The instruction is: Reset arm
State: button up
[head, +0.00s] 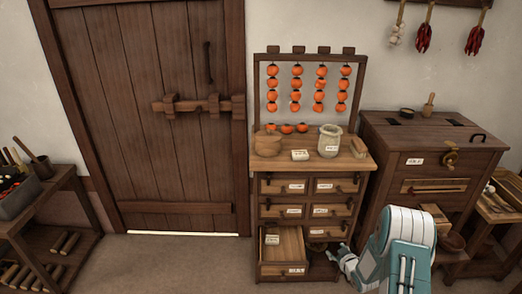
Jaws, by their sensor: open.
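My arm (398,250), white and teal, reaches in from the bottom right of the head view. My gripper (342,258) is small in the picture, low in front of the right side of a wooden drawer cabinet (312,168). It is open, and I see nothing held in it. The cabinet's bottom left drawer (282,268) is pulled out, with a small pale label inside. My gripper is to the right of this drawer and looks apart from it. The arm hides part of the floor and the furniture behind.
A dark wooden chest (432,150) is close on the right. A tool shelf (40,225) stands left. The floor before the closed door (150,100) is clear.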

notch_tip(320, 180, up, 17)
jog(key=m+g+h, duration=0.1)
jog(key=h, duration=0.1)
jog(key=s+a+r+m+g+h, duration=0.25)
jog(key=s+r, duration=0.55)
jog(key=r, duration=0.5)
jog(key=s+a+r+g, duration=0.1)
jog(key=s+a+r, duration=0.2)
jog(key=s, duration=0.7)
jog(key=s+a+r+m+g+y, duration=0.1)
jog(key=s+a+r, duration=0.2)
jog(key=s, duration=0.7)
jog(key=s+a+r+m+g+y, duration=0.1)
jog(key=s+a+r, duration=0.2)
jog(key=s, duration=0.7)
jog(key=shift+a+r, duration=0.3)
jog(key=shift+a, duration=0.15)
